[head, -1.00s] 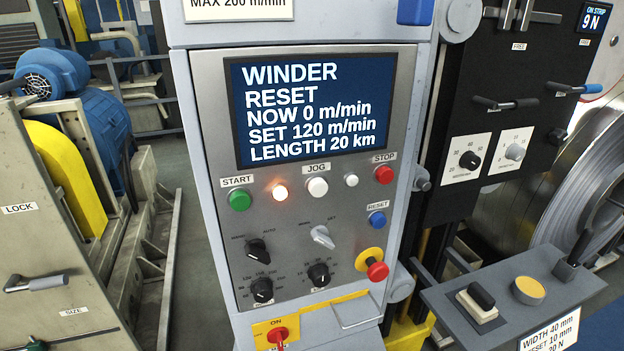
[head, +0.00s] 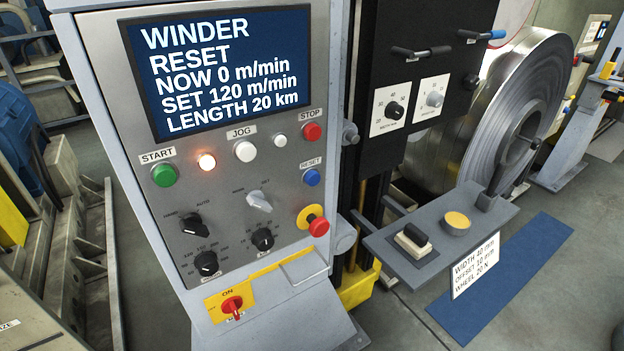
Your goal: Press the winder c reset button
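The winder control panel (head: 215,235) stands left of centre in the head view. Its screen (head: 222,70) reads WINDER, RESET, NOW 0 m/min, SET 120 m/min, LENGTH 20 km. The blue reset button (head: 312,177) sits at the panel's right side under a RESET label (head: 311,163). Nothing covers it. The red stop button (head: 312,131) is above it, and a red mushroom button on a yellow collar (head: 317,226) is below. A small lamp (head: 207,161) glows beside the green start button (head: 163,175). No letter C shows on the panel. My gripper is not in view.
A grey shelf (head: 418,275) with a stamp-like block (head: 413,240) and a yellow-topped round tin (head: 456,222) juts out right of the panel. A steel coil (head: 480,125) stands behind. Floor at lower right is open.

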